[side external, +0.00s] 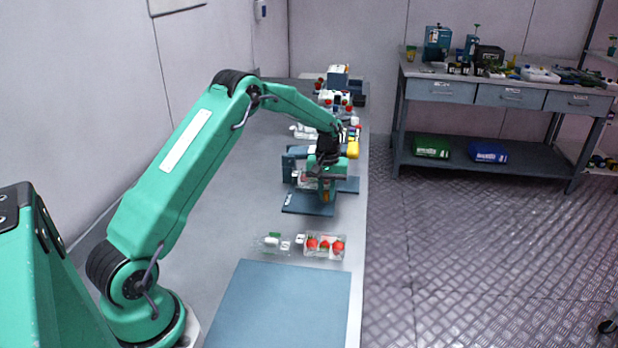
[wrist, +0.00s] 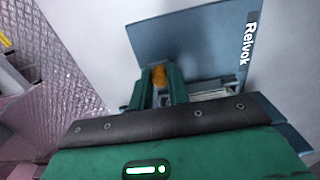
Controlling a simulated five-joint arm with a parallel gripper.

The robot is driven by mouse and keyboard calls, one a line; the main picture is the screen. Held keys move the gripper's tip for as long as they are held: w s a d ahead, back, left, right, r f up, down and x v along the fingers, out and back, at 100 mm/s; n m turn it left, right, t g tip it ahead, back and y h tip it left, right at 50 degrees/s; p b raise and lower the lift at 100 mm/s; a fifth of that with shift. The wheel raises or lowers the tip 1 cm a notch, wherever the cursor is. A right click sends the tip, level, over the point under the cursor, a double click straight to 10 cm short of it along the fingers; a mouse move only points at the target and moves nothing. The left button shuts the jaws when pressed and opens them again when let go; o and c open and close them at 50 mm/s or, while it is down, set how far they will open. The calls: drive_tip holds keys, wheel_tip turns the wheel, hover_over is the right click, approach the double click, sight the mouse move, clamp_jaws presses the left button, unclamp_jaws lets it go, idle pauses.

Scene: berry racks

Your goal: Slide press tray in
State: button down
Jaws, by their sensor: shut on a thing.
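The press tray (wrist: 195,45) is a flat blue-grey plate with white "Relvok" lettering. In the side external view, the blue-grey plate (side external: 300,203) lies low on the bench at the press (side external: 302,162). My gripper (side external: 326,195) points down over the plate's right part in that view. In the wrist view, the green fingers of my gripper (wrist: 160,84) are closed about a small orange part by the tray's near edge. My gripper is shut on this part, which appears to be the tray's handle.
A clear box of red berries (side external: 325,246) and small white items lie nearer on the bench (side external: 225,215). A large blue-grey mat (side external: 280,305) lies in front. More berry equipment (side external: 338,90) stands farther back. The bench's right edge is close to the press.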

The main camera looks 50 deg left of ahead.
drive_tip(key=c, duration=1.3)
unclamp_jaws()
drive_tip(key=shift+r, duration=0.1)
drive_tip(key=shift+r, duration=3.9)
